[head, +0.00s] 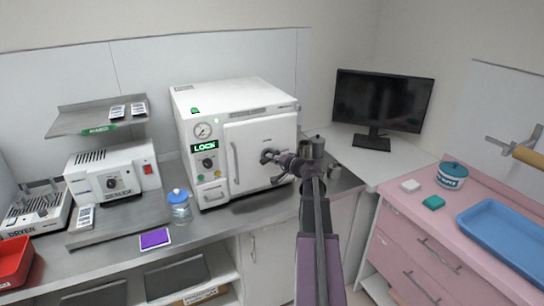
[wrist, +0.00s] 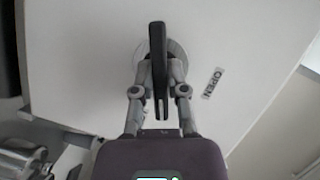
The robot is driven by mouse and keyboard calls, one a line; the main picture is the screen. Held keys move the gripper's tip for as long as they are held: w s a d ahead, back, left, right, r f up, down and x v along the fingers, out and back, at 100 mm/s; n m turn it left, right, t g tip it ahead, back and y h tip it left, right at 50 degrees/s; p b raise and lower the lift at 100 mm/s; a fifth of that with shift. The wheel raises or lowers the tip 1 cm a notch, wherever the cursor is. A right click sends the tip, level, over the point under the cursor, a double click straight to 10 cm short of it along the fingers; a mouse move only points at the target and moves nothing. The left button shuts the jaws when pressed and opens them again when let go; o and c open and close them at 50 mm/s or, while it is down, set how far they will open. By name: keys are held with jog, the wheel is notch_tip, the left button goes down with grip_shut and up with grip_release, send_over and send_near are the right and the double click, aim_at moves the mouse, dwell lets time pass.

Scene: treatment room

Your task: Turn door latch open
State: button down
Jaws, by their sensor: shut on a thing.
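The white autoclave (head: 215,122) stands on the steel counter, its door closed and its display reading LOCK in green. The door latch is a dark bar handle (wrist: 158,45) on a round grey base (wrist: 176,55), on the door's right side. In the wrist view the bar stands roughly upright, with an OPEN label (wrist: 212,83) to its right. My gripper (wrist: 159,88) is shut on the latch handle, with a finger on each side of it. In the head view my gripper (head: 280,163) partly hides the latch.
A sealer (head: 112,180), a blue-capped jar (head: 180,207) and a purple pad (head: 155,239) are left of the autoclave. A monitor (head: 380,100) and a pink cabinet with a blue tray (head: 505,228) are to the right.

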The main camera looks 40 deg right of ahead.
jog(key=n+g+h+p, duration=0.1)
jog(key=n+p, duration=0.1)
jog(key=n, duration=0.1)
jog(key=shift+r, duration=0.15)
jog(key=n+g+h+p, duration=0.1)
jog(key=n, duration=0.1)
jog(key=shift+a+n, duration=0.1)
jog(key=shift+n, duration=0.2)
jog(key=n+g+h+p, duration=0.1)
jog(key=n+h, duration=0.2)
jog(key=n, duration=0.1)
dwell(0.3)
jog(key=c, duration=0.7)
grip_release()
jog(key=shift+o, duration=0.2)
